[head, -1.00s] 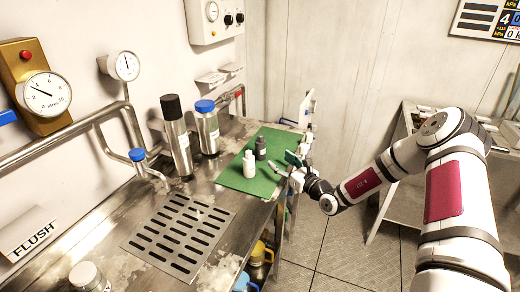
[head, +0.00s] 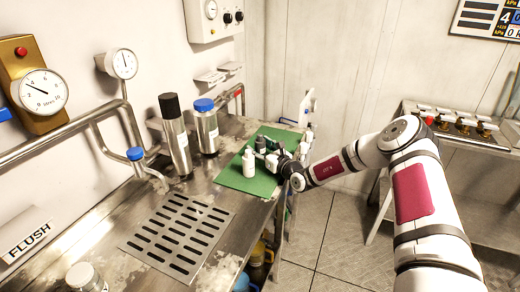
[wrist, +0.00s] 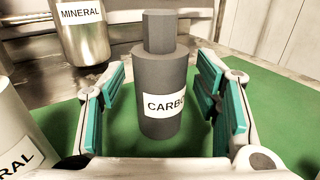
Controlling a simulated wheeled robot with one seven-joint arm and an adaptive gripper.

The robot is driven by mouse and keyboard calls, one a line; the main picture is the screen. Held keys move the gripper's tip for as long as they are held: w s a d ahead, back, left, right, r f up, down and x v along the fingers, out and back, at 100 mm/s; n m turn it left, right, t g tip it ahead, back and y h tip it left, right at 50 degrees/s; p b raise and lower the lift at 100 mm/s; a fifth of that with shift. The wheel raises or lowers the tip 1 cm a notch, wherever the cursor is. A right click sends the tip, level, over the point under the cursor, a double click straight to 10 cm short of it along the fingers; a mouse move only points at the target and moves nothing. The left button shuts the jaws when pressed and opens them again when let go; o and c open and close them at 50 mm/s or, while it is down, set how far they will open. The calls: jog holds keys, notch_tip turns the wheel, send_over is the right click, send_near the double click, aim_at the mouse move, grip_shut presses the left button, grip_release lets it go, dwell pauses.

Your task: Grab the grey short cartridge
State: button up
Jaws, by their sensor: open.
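The grey short cartridge (wrist: 160,85) stands upright on the green mat (wrist: 275,100), with a white label that reads "CARBO" in part. In the wrist view it stands between the two teal-padded fingers of my gripper (wrist: 160,105). The fingers are open, with a gap on each side of the cartridge. In the head view my gripper (head: 268,157) is low over the mat at the cartridge (head: 260,144), which it partly hides.
A white short cartridge (head: 249,163) stands close by on the mat, left of my gripper. Two tall cylinders, one black-capped (head: 175,135) and one blue-capped (head: 206,127), stand behind on the steel counter. A drain grate (head: 178,232) lies in front.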

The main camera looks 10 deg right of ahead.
grip_shut()
